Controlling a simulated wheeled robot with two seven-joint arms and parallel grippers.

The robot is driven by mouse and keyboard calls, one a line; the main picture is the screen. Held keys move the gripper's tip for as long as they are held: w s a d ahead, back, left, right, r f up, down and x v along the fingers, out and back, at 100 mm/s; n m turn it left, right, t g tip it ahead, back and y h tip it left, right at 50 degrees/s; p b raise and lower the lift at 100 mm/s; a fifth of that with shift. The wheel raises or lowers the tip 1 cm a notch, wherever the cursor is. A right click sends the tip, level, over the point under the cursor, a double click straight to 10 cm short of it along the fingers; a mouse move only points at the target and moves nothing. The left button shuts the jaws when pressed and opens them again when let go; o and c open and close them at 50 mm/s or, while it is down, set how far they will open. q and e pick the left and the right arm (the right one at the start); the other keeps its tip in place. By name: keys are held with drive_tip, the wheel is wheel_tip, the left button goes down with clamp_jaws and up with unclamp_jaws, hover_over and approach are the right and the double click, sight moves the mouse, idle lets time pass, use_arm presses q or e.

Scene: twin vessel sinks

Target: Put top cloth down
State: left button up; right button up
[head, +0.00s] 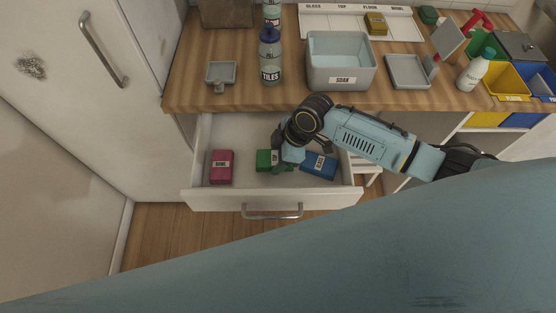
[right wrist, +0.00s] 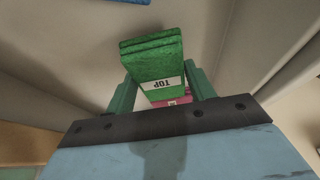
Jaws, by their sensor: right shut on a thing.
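The top cloth is a folded green block with a white TOP label. In the head view the green cloth (head: 264,159) is in the open drawer (head: 205,197), partly hidden by my right gripper (head: 282,160). The right wrist view shows the green cloth (right wrist: 152,62) between the two fingers of my right gripper (right wrist: 163,92), which is shut on it. I cannot tell whether the cloth touches the drawer floor. A red cloth (head: 221,166) lies to its left and a blue cloth (head: 318,165) to its right. My left gripper is not in view.
The wooden counter (head: 190,95) above holds a TILES bottle (head: 270,60), a SOAK tub (head: 341,65), grey trays and a labelled white board (head: 345,24) with a yellow cloth (head: 376,24). Coloured bins stand at right. Drawer floor is bare between the red and green cloths.

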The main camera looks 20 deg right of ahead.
drive_tip(key=shift+f, duration=1.4)
drive_tip(key=shift+f+b, duration=0.1)
drive_tip(key=shift+b, duration=0.2)
drive_tip(key=shift+s+f, duration=0.15)
drive_tip(key=shift+f, duration=0.25)
drive_tip(key=o, duration=1)
drive_tip(key=shift+s+f, duration=0.2)
drive_tip(key=shift+s, duration=0.05)
drive_tip(key=shift+r, duration=0.2)
drive_tip(key=p+v, duration=0.1)
drive_tip(key=v, duration=0.7)
drive_tip(key=p+v, duration=0.1)
drive_tip(key=v, duration=0.4)
drive_tip(key=shift+w+a+p, duration=0.25)
drive_tip(key=shift+w+p, duration=0.05)
drive_tip(key=shift+w, duration=0.1)
